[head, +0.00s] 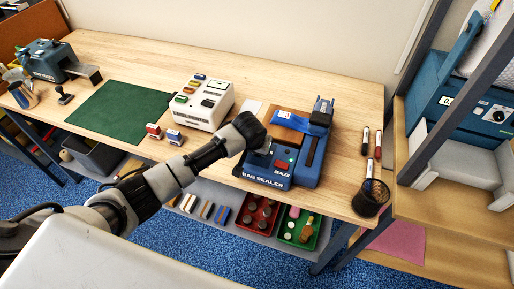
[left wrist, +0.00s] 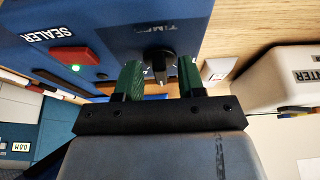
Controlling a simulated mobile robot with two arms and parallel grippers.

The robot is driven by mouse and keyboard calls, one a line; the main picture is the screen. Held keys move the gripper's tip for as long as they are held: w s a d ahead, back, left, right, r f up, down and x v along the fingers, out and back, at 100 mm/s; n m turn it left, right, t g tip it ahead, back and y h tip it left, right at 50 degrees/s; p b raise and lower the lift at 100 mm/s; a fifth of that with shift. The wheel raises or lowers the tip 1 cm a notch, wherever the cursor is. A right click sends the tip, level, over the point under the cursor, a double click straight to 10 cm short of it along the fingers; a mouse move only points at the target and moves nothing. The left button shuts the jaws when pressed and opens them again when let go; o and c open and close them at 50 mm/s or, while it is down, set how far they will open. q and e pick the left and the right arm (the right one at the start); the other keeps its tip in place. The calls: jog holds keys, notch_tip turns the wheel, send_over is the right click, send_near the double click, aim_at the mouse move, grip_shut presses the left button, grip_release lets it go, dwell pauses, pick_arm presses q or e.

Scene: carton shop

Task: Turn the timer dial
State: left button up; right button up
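The blue bag sealer (head: 308,165) stands on the wooden bench. In the left wrist view its front panel (left wrist: 105,25) carries a red switch (left wrist: 68,58) with a lit green spot and the black timer dial (left wrist: 158,65) under the word TIMER. My left gripper (head: 262,146) reaches the sealer's left side in the head view, where it hides the dial. In the left wrist view its green fingers (left wrist: 162,78) are apart, with the dial between and just beyond their tips. I see a gap beside the dial; contact cannot be made out. My right gripper is not in view.
A green mat (head: 120,112) lies farther left. Markers (head: 372,150) and a black mesh cup (head: 370,198) are to the right. Bins (head: 258,214) sit below the bench.

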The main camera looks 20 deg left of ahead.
pick_arm(q)
jog(key=b+v, duration=0.1)
jog(key=v, duration=0.9)
jog(key=shift+r, duration=0.4)
jog(key=shift+s, duration=0.15)
